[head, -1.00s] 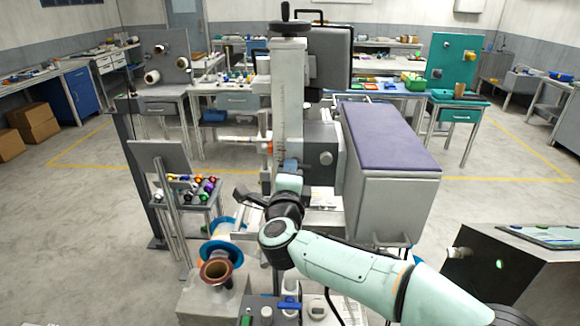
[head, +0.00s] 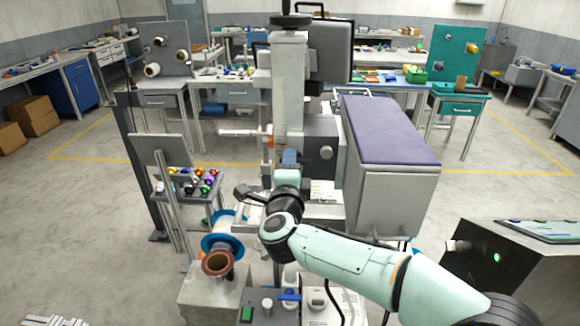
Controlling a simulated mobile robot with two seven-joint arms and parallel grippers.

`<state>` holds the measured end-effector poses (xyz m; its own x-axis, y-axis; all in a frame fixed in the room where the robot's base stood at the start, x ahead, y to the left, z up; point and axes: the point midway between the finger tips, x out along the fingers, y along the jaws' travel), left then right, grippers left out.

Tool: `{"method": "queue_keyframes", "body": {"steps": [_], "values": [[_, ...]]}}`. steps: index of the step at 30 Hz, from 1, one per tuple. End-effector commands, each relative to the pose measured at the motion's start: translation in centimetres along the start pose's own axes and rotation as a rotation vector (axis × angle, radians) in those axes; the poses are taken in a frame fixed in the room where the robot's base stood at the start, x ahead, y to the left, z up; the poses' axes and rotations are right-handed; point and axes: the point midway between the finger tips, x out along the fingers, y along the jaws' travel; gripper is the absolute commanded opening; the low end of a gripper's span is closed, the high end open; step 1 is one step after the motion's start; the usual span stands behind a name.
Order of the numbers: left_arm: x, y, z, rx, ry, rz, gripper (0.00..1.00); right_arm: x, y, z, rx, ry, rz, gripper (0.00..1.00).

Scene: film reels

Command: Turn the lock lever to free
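The tall grey machine column (head: 290,90) stands at the centre of the head view. My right arm comes in from the right and ends low in front of this column. I cannot clearly identify the lock lever. A blue handle (head: 289,296) shows on the low control panel, apart from the gripper. My arm and wrist hide part of the column's lower front. My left gripper is not in view.
A reel with blue flanges (head: 222,244) and a brown-rimmed spool (head: 217,263) stand left of my wrist. A rack with coloured spools (head: 190,184) is further left. A purple-topped grey cabinet (head: 395,190) blocks the right. Open floor lies at far left.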

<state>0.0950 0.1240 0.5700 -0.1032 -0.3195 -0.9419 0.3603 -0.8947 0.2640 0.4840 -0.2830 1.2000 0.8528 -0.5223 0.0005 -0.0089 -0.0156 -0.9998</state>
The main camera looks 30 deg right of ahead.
Motion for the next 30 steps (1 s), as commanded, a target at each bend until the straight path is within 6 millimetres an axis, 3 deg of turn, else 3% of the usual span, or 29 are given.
{"method": "queue_keyframes", "body": {"steps": [10,24,30], "values": [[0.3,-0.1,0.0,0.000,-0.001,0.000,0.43,-1.1,0.1,0.0,0.002,-0.002,0.000,0.43],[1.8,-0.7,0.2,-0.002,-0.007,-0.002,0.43,-10.9,0.1,0.0,0.001,-0.002,-0.001,0.43],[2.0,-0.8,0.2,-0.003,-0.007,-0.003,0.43,-13.0,0.0,0.0,0.002,-0.001,0.000,0.43]]}}
